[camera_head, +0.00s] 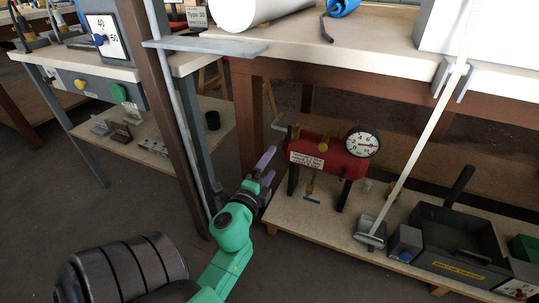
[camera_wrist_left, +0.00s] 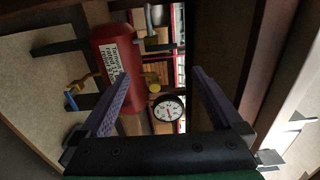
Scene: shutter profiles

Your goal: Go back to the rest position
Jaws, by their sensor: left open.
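My left gripper (camera_head: 266,170) reaches in from the lower left on a green and dark arm, low in front of the wooden bench leg. Its two purple fingers are apart with nothing between them. It also shows in the left wrist view (camera_wrist_left: 160,85), with the fingers spread and the red device beyond them. My right gripper is in neither view.
A red pressure device (camera_head: 325,158) with a round gauge (camera_head: 362,143) stands on the lower shelf (camera_head: 310,215), right of the gripper. A slanted pale rod (camera_head: 420,140) crosses the shelf front. Grey floor lies open at left.

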